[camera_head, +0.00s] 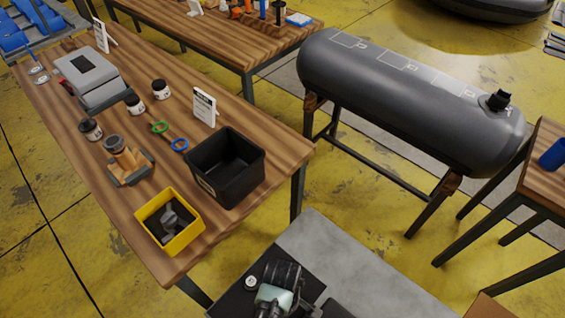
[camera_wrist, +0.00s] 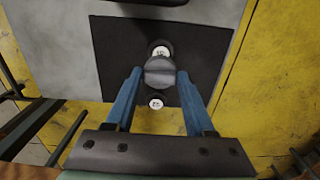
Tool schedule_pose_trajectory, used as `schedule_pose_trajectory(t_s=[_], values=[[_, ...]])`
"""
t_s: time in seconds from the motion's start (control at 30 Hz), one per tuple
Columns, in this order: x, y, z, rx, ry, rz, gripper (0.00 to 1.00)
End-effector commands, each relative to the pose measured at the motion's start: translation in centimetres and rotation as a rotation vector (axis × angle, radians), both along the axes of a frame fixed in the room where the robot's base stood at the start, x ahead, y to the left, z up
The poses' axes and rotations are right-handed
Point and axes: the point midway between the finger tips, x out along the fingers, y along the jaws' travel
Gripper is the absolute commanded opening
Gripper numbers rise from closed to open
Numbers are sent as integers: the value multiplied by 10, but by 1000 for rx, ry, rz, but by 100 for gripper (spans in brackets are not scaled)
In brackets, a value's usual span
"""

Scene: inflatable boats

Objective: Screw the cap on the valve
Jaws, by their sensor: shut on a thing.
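My gripper (camera_wrist: 160,80) is shut on a grey round cap (camera_wrist: 160,70), held between its blue fingertips above a black mat (camera_wrist: 112,45). In the head view my gripper and wrist show at the bottom over the same mat, and the cap cannot be made out there. A black valve (camera_head: 498,100) stands up from the right end of a dark grey inflatable tube (camera_head: 400,95), well to the upper right of my gripper. The tube rests on a wood and metal stand.
The mat lies on a grey surface (camera_head: 345,260) and has white round labels (camera_wrist: 155,102). The left workbench (camera_head: 230,95) carries a black bin (camera_head: 240,150), a yellow bin (camera_head: 188,238) with a grey part, and several jars. Another table (camera_head: 550,185) stands right of the tube.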

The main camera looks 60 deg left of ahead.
Motion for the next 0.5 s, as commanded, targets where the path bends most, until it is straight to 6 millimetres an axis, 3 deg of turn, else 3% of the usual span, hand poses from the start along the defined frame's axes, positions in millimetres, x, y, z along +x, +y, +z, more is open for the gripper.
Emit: schedule_pose_trajectory(t_s=[0.5], values=[[-1,0,-28,0,1,1,0]])
